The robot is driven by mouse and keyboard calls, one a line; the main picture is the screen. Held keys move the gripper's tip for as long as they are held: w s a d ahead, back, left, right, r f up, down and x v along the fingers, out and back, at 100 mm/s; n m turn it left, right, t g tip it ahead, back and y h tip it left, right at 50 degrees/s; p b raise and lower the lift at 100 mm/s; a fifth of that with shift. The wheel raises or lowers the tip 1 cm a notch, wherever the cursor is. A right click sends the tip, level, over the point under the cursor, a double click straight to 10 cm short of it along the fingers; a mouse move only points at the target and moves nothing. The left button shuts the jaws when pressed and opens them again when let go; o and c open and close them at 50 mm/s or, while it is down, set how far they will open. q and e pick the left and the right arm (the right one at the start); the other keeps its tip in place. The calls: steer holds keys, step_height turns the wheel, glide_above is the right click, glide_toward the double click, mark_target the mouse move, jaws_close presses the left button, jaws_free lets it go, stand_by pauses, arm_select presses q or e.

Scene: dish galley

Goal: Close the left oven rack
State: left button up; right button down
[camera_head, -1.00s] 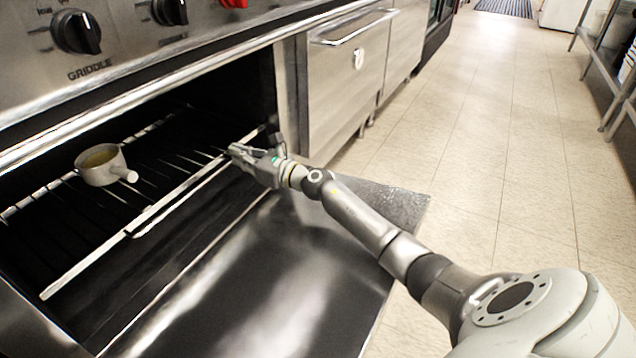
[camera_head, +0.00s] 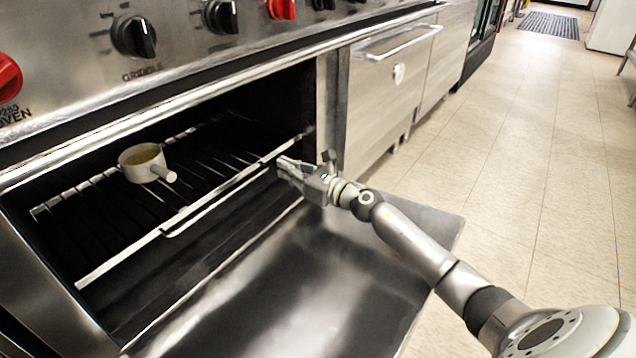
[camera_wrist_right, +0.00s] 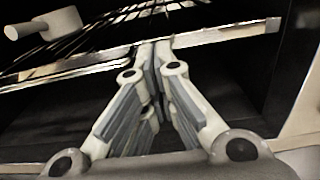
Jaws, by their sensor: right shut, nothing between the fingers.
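The oven rack (camera_head: 130,252) is a wire shelf with a pale front bar, inside the open oven at the left of the head view. A small light pot with a handle (camera_head: 141,172) sits on it. The rack's front bar also crosses the right wrist view (camera_wrist_right: 225,33). My right gripper (camera_head: 281,165) is shut and empty, close to the right part of the front bar. In the right wrist view its closed fingertips (camera_wrist_right: 152,48) overlap the bar; whether they touch it I cannot tell. My left gripper is not in view.
The oven door (camera_head: 330,265) hangs open below the rack, under my right arm. Griddle knobs (camera_head: 134,36) line the panel above. A steel cabinet with a handle (camera_head: 385,95) stands right of the oven. The tiled floor (camera_head: 530,150) is clear.

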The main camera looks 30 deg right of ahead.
steer(key=v, duration=0.8)
